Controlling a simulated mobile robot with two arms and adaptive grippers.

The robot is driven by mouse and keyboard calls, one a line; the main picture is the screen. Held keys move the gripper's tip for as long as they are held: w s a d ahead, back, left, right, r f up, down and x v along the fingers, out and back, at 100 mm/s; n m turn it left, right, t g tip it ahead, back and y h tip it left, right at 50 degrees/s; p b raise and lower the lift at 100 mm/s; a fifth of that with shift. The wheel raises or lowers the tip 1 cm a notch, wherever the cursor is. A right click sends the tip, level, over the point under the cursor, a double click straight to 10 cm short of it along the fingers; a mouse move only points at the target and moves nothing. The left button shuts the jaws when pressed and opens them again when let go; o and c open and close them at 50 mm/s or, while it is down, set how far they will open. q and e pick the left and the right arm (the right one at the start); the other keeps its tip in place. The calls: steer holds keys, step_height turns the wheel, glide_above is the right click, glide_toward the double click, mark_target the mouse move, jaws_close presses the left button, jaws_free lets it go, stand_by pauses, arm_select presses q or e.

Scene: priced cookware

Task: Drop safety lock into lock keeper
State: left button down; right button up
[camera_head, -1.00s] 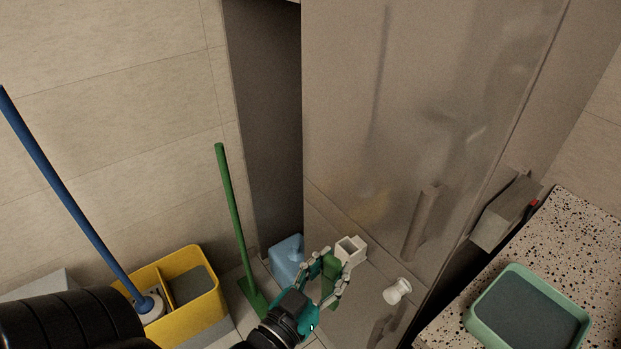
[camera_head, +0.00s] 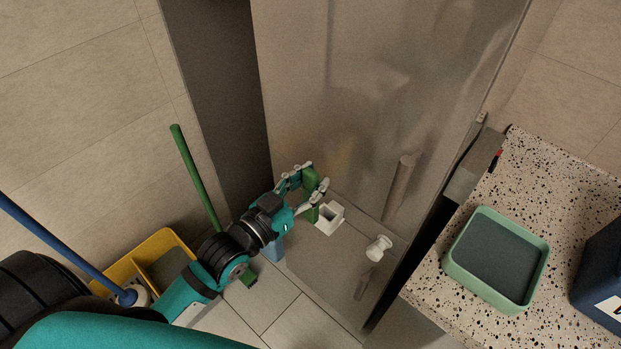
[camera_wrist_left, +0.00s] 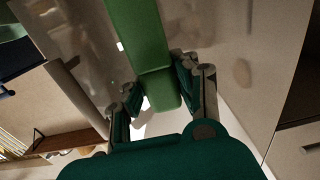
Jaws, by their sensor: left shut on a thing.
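My left gripper (camera_head: 316,176) is shut on a green block-shaped piece, which I take to be the safety lock (camera_head: 311,181). In the left wrist view the lock (camera_wrist_left: 143,35) is long and stepped, held between both fingers. The white square socket, which looks like the lock keeper (camera_head: 329,219), is fixed low on the tall grey door, its opening facing up. In the head view the gripper and lock are just above and left of it, and the lock's lower end overlaps its left edge. Whether they touch, I cannot tell. My right gripper is not in view.
A speckled counter (camera_head: 425,278) with a green tray (camera_head: 460,272) is at right. A yellow bucket (camera_head: 119,271), a blue pole (camera_head: 60,249) and a green pole (camera_head: 194,178) are at left.

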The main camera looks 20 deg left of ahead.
arm_select(q)
steer(key=w, duration=0.1)
steer(key=w+d+f, duration=0.1)
steer(key=w, duration=0.1)
steer(key=w+d, duration=0.1)
steer(key=shift+w+f, duration=0.35)
steer(key=shift+w, duration=0.3)
steer(key=shift+d, duration=0.1)
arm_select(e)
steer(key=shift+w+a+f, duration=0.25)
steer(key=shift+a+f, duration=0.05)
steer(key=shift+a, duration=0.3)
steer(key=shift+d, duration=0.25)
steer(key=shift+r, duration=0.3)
arm_select(q)
steer(key=shift+p, duration=0.3)
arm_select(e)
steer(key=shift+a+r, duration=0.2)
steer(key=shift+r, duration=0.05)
arm_select(q)
steer(key=shift+f, duration=0.2)
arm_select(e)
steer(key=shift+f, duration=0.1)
